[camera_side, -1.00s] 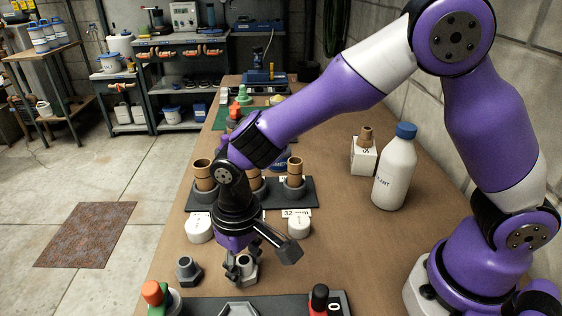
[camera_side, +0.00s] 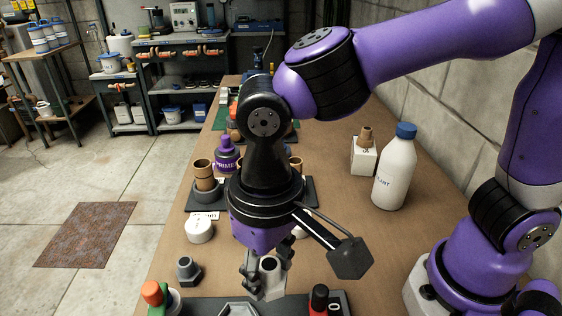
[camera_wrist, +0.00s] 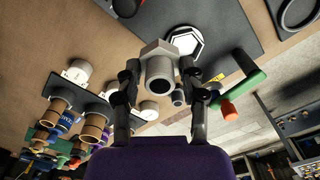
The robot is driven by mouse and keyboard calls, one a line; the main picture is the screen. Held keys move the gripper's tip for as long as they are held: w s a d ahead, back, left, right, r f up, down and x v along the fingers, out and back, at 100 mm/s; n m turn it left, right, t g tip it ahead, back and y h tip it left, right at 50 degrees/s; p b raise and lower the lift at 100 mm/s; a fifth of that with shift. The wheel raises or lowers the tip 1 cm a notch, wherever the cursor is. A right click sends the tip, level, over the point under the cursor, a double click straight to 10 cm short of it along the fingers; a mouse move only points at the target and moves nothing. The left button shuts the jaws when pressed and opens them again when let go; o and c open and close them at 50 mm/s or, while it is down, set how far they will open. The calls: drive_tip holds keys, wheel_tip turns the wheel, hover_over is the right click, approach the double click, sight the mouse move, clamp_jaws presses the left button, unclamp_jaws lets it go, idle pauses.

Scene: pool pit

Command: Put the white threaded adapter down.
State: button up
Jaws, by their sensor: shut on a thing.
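My gripper (camera_side: 268,268) is shut on the white threaded adapter (camera_side: 270,284), which shows as a pale, hex-collared piece with a round open bore. In the wrist view the adapter (camera_wrist: 160,72) sits between both fingers of my gripper (camera_wrist: 162,88), with its bore facing the camera. It appears held above the table, near the dark board (camera_side: 294,300) at the front. A white-edged hexagon (camera_wrist: 185,42) on that board lies just beyond the adapter in the wrist view. The exact gap below the adapter cannot be told.
A grey hex fitting (camera_side: 188,270) stands left of my gripper. An orange-tipped handle (camera_side: 152,293) and a red-and-black one (camera_side: 319,298) stand at the front. A white cap (camera_side: 199,229), a pipe stand (camera_side: 207,192) and a white bottle (camera_side: 396,170) are farther back.

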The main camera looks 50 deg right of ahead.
drive_tip(key=w+d+m, duration=0.2)
drive_tip(key=d+m, duration=0.1)
drive_tip(key=d, duration=0.6)
drive_tip(key=shift+m, duration=0.3)
drive_tip(key=f, duration=1)
drive_tip(key=shift+w+d+f, duration=0.15)
drive_tip(key=shift+d+f, duration=0.15)
drive_tip(key=shift+f, duration=0.1)
drive_tip(key=o, duration=1.1)
drive_tip(key=shift+o, duration=0.2)
wheel_tip(320, 180, up, 12)
drive_tip(key=d+r+n+t, duration=0.1)
drive_tip(key=d+r+t, duration=0.1)
drive_tip(key=d, duration=0.3)
drive_tip(key=s+d+r+n+t, duration=0.1)
drive_tip(key=d+r+n+t, duration=0.1)
drive_tip(key=d, duration=0.3)
drive_tip(key=shift+s+d+t, duration=0.25)
drive_tip(key=shift+d+t, duration=0.15)
drive_tip(key=shift+t, duration=0.4)
